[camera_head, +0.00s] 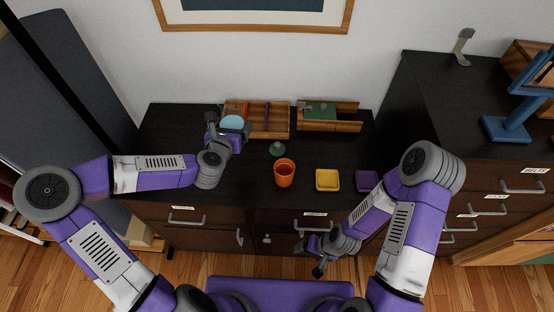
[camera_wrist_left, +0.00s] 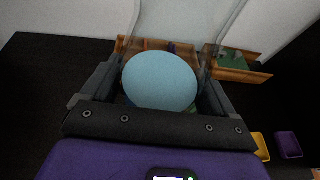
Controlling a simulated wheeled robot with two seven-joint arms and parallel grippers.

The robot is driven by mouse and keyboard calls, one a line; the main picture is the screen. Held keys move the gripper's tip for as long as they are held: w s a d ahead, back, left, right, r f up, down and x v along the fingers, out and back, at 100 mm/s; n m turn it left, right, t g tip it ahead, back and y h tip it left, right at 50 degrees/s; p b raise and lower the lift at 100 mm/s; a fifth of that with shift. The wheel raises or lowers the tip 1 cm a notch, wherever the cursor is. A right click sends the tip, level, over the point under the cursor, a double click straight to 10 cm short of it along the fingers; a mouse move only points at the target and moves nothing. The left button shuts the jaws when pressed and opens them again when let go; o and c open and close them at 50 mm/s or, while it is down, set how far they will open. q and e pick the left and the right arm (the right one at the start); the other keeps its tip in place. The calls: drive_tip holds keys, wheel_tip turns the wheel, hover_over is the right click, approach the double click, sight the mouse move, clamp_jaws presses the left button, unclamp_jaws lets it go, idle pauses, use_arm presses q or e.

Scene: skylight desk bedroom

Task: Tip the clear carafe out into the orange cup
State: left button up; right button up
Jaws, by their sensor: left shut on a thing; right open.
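The orange cup (camera_head: 284,174) stands upright on the dark desk, right of my left gripper. My left gripper (camera_head: 228,130) is shut on the clear carafe (camera_head: 233,122), left of and behind the cup. A light blue round surface shows inside the carafe. In the left wrist view, the carafe (camera_wrist_left: 160,80) sits between the fingers, its clear wall rising above them. The desk hides behind it, so I cannot tell how high it is held. My right gripper (camera_head: 318,268) is open and empty, low in front of the drawers.
A green-topped object (camera_head: 278,149) stands just behind the cup. A yellow dish (camera_head: 327,180) and a purple dish (camera_head: 367,181) lie to its right. Wooden organisers (camera_head: 330,126) line the back of the desk. The desk's left front is clear.

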drive_tip(key=shift+o, duration=0.4)
wheel_tip(320, 180, up, 6)
drive_tip(key=p, duration=0.5)
drive_tip(key=shift+s+f, duration=0.1)
drive_tip(key=shift+f, duration=0.1)
use_arm(q)
drive_tip(key=s+d+f+m+g+h+p, duration=0.2)
drive_tip(key=s+d+m+g+h, duration=0.35)
drive_tip(key=d, duration=0.35)
drive_tip(key=s+d+f+m+g+h+p, duration=0.2)
drive_tip(key=s+d+f+m+g+h, duration=0.1)
drive_tip(key=s+d+m+g+h, duration=0.35)
drive_tip(key=shift+s+d+f+n+g+h+b, duration=0.25)
drive_tip(key=shift+d+f+n+b, duration=0.2)
drive_tip(key=shift+f+b, duration=0.75)
drive_tip(key=shift+s+d+f+n+g+h+b, duration=0.25)
drive_tip(key=shift+d+f+n+b, duration=0.2)
drive_tip(key=shift+f+b, duration=0.75)
drive_tip(key=shift+s+d+f+n+g+h+b, duration=0.15)
drive_tip(key=shift+s+d+f+n+b, duration=0.5)
drive_tip(key=shift+f, duration=0.9)
wheel_tip(320, 180, up, 6)
drive_tip(key=s+n+g+h+p, duration=0.1)
drive_tip(key=n+g+h+p, duration=0.1)
drive_tip(key=n, duration=0.3)
drive_tip(key=shift+r+n+p, duration=0.25)
drive_tip(key=shift+n+p, duration=0.1)
drive_tip(key=shift+p, duration=0.55)
use_arm(e)
drive_tip(key=shift+r, duration=0.8)
